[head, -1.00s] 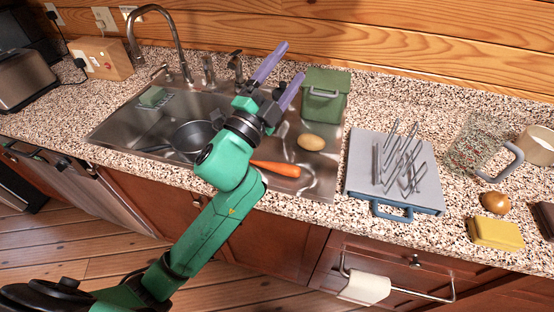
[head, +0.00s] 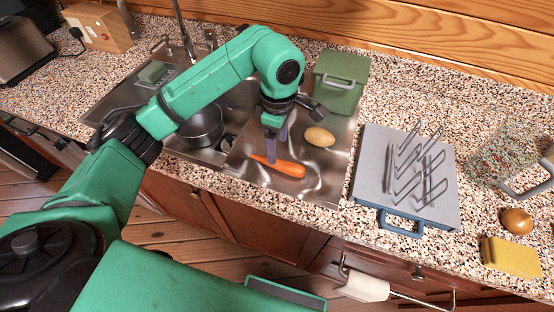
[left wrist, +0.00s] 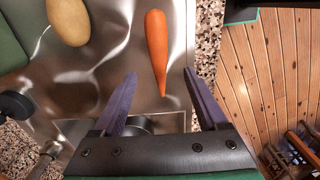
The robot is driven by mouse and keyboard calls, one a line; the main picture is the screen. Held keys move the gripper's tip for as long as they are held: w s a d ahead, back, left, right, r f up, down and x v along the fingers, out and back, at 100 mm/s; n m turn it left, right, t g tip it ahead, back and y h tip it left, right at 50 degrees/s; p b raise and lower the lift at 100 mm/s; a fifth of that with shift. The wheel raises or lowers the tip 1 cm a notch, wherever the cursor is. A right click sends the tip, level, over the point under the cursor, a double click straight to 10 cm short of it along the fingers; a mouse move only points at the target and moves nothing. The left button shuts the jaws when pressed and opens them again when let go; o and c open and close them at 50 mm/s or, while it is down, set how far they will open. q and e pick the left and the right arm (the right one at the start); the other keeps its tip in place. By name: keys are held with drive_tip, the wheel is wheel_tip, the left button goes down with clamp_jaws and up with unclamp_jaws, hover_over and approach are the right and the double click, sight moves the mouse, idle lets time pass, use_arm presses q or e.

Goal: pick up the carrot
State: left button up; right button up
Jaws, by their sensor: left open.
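The orange carrot (head: 287,168) lies in the right-hand sink basin (head: 330,165). My left gripper (head: 271,158) points down over the basin at the carrot's narrow left end and partly hides it. In the left wrist view the carrot (left wrist: 157,42) lies ahead, with its thin tip pointing back between the two purple fingers (left wrist: 160,78). The fingers are apart and nothing is held between them. I cannot tell exactly how high the fingertips are above the carrot. My right gripper is not in view.
A potato (head: 319,137) lies in the same basin beyond the carrot. A pan (head: 203,127) sits in the left basin. A green bin (head: 341,82) stands behind the potato. A rack on a grey board (head: 375,170) stands right of the sink. An onion (head: 516,221) and yellow sponge (head: 511,257) lie farther right.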

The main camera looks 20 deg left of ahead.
sight(276, 164)
use_arm(q)
drive_tip(key=f+p, duration=0.1)
drive_tip(key=f, duration=0.1)
drive_tip(key=f+p, duration=0.1)
drive_tip(key=f, duration=0.1)
drive_tip(key=f+p, duration=0.1)
drive_tip(key=f, duration=0.1)
drive_tip(key=shift+a+f, duration=0.25)
drive_tip(key=shift+f, duration=0.15)
drive_tip(key=shift+w+f, duration=0.1)
drive_tip(key=shift+f, duration=0.35)
drive_tip(key=c, duration=1.1)
clamp_jaws()
